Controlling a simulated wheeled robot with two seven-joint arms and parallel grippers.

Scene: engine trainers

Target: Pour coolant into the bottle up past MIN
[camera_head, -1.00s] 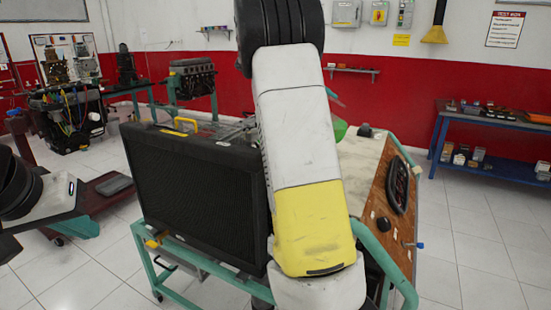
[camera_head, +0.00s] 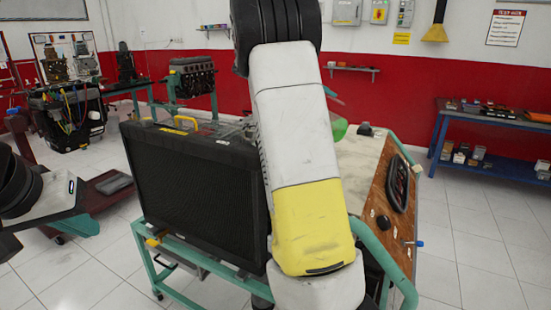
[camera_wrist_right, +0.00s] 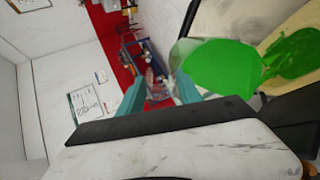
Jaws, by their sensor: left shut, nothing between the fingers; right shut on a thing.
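My right gripper (camera_wrist_right: 158,98) shows its two teal fingers in the right wrist view, shut on a clear container. Bright green coolant (camera_wrist_right: 218,68) is in this container, which looks tilted. A second green patch (camera_wrist_right: 298,52) lies beyond it, against a tan surface; I cannot tell whether it is spilled, poured or inside something. In the head view my right arm covers the gripper, and only a translucent green edge (camera_head: 339,130) of the container shows beside it. The bottle and its MIN mark cannot be made out.
The engine trainer stands in front, with a black radiator (camera_head: 190,195), a teal frame (camera_head: 400,285) and a wooden gauge panel (camera_head: 385,200). A blue shelf table (camera_head: 490,125) stands at the right. Tiled floor is clear between them.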

